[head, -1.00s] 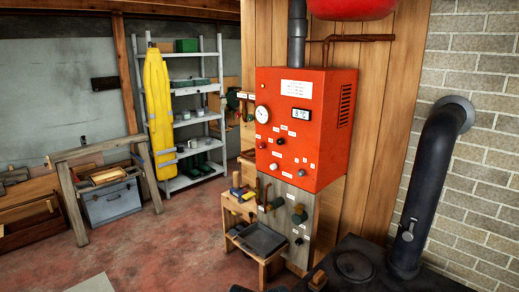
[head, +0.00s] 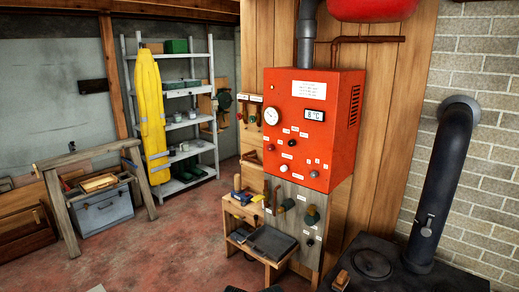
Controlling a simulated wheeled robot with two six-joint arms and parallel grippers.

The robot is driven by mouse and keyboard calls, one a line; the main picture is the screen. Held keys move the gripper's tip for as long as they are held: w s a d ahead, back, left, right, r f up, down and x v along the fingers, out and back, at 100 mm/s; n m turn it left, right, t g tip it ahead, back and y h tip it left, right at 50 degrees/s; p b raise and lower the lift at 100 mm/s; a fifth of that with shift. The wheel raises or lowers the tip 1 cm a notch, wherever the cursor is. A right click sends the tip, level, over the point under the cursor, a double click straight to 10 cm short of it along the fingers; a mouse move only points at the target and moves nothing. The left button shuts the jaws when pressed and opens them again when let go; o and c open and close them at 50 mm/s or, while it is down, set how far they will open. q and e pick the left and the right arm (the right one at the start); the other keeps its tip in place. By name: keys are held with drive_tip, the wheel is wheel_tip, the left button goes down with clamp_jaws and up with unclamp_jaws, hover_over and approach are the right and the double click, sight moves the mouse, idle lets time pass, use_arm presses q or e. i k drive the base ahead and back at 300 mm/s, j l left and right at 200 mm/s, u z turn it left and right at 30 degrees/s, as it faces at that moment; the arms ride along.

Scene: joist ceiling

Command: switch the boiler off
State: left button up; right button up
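The boiler (head: 345,140) is a red box on the wood-panelled wall, right of centre in the head view. Its front has a round white gauge (head: 271,116), a display (head: 315,115) reading 8 °C and a white notice (head: 309,90). Below are small labelled controls, among them a red knob (head: 271,147), a white knob (head: 284,168) and a dark knob (head: 313,173). The label text is too small to read. A grey panel (head: 298,235) with green and dark handles sits beneath. Neither gripper is in view.
A small wooden bench (head: 240,212) with tools stands below the boiler at its left. A black stove (head: 400,272) with a flue pipe (head: 440,185) fills the lower right. A trestle (head: 60,215) and metal shelves (head: 215,110) stand left. Red floor (head: 170,250) between is open.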

sight(270, 147)
drive_tip(key=i+j+z, duration=0.1)
drive_tip(key=j, duration=0.25)
drive_tip(key=i+j+z, duration=0.1)
drive_tip(key=i+j, duration=0.2)
drive_tip(key=i+j+z, duration=0.15)
drive_tip(key=j, duration=0.35)
drive_tip(key=i+j+z, duration=0.15)
drive_tip(key=i, duration=0.4)
drive_tip(key=i+j+z, duration=0.15)
drive_tip(key=i, duration=0.45)
